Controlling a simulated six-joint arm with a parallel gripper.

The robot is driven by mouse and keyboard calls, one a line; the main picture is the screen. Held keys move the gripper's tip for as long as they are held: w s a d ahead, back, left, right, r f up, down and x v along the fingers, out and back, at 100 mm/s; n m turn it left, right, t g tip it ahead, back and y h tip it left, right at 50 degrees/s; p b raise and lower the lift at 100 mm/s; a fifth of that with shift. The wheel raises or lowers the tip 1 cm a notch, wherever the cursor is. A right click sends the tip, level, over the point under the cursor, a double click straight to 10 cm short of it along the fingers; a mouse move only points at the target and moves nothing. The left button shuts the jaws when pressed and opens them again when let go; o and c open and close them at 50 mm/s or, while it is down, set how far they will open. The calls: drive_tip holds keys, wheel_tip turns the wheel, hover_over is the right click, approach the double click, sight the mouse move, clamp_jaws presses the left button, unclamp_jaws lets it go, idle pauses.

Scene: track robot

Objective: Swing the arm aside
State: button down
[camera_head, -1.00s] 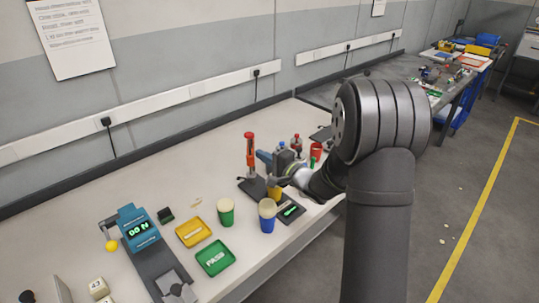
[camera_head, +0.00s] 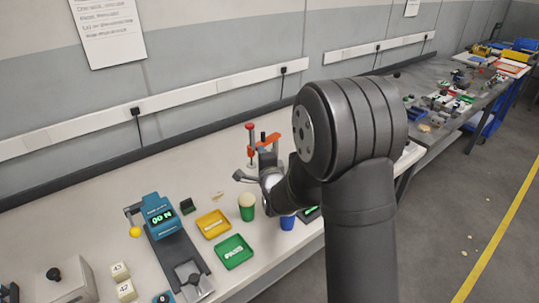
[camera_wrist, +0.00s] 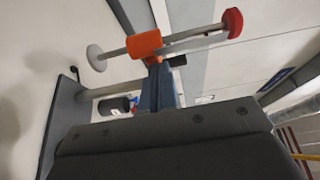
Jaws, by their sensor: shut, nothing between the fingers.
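My dark grey arm (camera_head: 360,215) rises at the right of the head view, bends at a large round joint, and reaches left over the bench. My gripper (camera_head: 241,177) is shut and empty, above the bench behind the green cup and in front of the red-topped, orange-clamped stand. In the wrist view a broad dark part of my own fills the bottom. Beyond it the stand's orange clamp (camera_wrist: 145,44) and red knob (camera_wrist: 233,22) show close by, tilted. My arm hides part of the bench behind it.
A green cup (camera_head: 246,207) stands below my gripper, and a blue cup (camera_head: 287,222) is partly behind my arm. Yellow (camera_head: 213,224) and green (camera_head: 234,251) trays and a teal device (camera_head: 160,218) with a lit display lie to the left. Bare bench lies along the wall.

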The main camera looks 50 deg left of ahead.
drive_tip(key=shift+s+a, duration=0.25)
drive_tip(key=shift+a, duration=0.25)
drive_tip(key=shift+s+a, duration=0.25)
drive_tip(key=shift+a, duration=0.25)
drive_tip(key=shift+r, duration=0.1)
drive_tip(key=s+v, duration=0.1)
drive_tip(key=v, duration=1.2)
drive_tip(key=shift+s+a, duration=0.3)
drive_tip(key=shift+a, duration=0.05)
